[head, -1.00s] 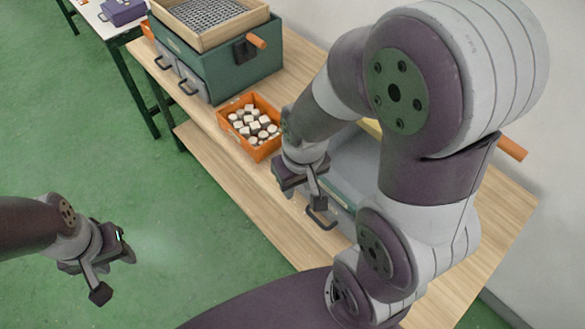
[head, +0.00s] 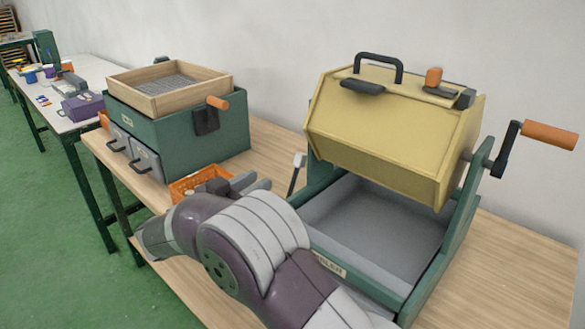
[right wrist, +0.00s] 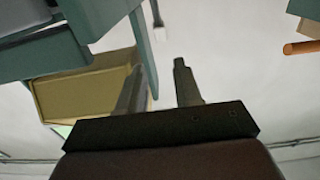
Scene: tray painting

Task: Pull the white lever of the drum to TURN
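The yellow drum (head: 385,135) sits in a green frame (head: 455,235) on the wooden table. The white lever (head: 299,160), a white tip on a dark stem, stands upright at the frame's left side. My right gripper (head: 240,186) is to the left of the lever and apart from it, partly hidden behind my arm. In the right wrist view, the right gripper (right wrist: 158,82) has its two fingers spread with nothing between them. The lever's white tip (right wrist: 155,34) shows beyond the fingers, with the drum (right wrist: 85,92) to the left. My left gripper is out of view.
A grey tray (head: 375,225) lies under the drum. A crank with an orange handle (head: 549,135) sticks out at right. An orange bin (head: 188,186) is partly hidden behind my arm. A green box (head: 190,140) with a wooden sieve (head: 160,98) stands at left.

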